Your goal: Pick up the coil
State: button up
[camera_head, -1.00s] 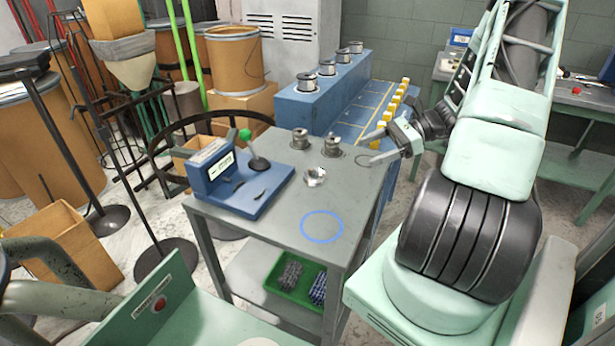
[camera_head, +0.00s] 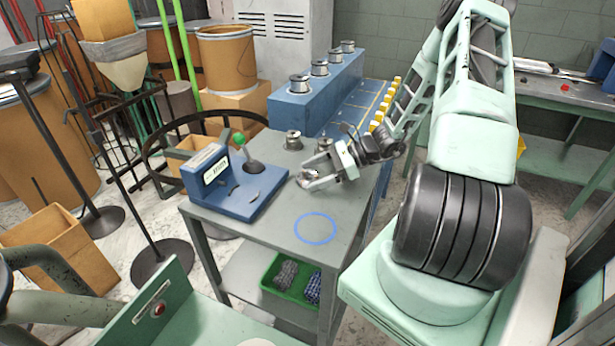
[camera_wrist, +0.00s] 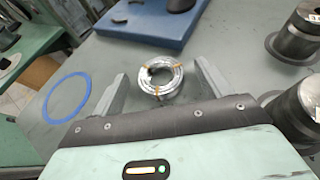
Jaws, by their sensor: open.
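The coil (camera_wrist: 160,79) is a small ring of silvery wire with orange ties. In the wrist view it lies on the grey table top between the two fingers of my gripper (camera_wrist: 162,88), with a gap on each side. In the head view my gripper (camera_head: 312,179) is low over the table, and the coil (camera_head: 306,175) shows only in part between the fingers. The gripper is open and holds nothing. Whether the fingertips touch the table cannot be told.
A blue machine (camera_head: 222,183) with a green-knobbed lever stands left of the coil. Metal spools (camera_head: 293,140) stand just behind the gripper; in the wrist view they are at the right (camera_wrist: 296,38). A blue circle (camera_head: 316,228) marks clear table in front. A green bin (camera_head: 290,280) sits below.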

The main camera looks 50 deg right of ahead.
jog(key=shift+w+a+f, duration=0.15)
jog(key=shift+a, duration=0.1)
jog(key=c, duration=1.2)
